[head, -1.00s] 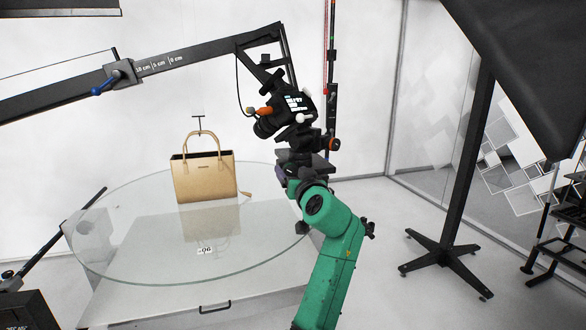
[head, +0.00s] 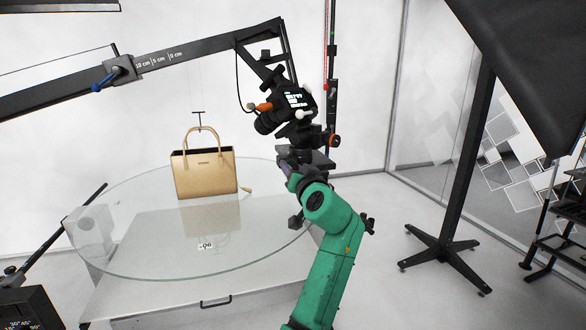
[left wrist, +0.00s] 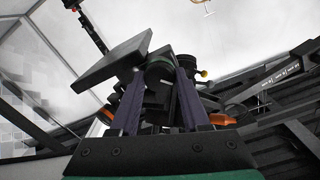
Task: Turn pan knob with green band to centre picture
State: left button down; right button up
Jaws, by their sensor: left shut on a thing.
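A dark round knob with a green band (left wrist: 160,70) shows in the left wrist view, between the tips of my left gripper's two dark purple fingers. My left gripper (left wrist: 158,88) is shut on it. In the head view my green left arm reaches up to the tripod head under the camera (head: 283,108), and my left gripper (head: 288,166) is at its lower left side. The knob is hidden or too small to tell there. The camera's lit screen shows unreadable text. My right gripper is not in view.
A tan handbag (head: 205,174) stands on the round glass turntable (head: 130,255), left of my arm. A black boom (head: 165,62) with a blue-handled clamp crosses above it. A black stand (head: 447,245) is on the right, with clear floor between it and my arm.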

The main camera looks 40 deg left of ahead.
pick_arm(q)
jog(key=m+p, duration=0.1)
jog(key=m, duration=0.2)
jog(key=shift+r+m, duration=0.1)
jog(key=shift+m, duration=0.2)
jog(key=shift+w+m+p, duration=0.1)
jog(key=shift+m+p, duration=0.55)
jog(key=shift+m, duration=1.05)
jog(key=shift+c, duration=1.9)
grip_release()
jog(key=b+v, duration=0.6)
jog(key=v, duration=0.8)
jog(key=shift+d, duration=0.3)
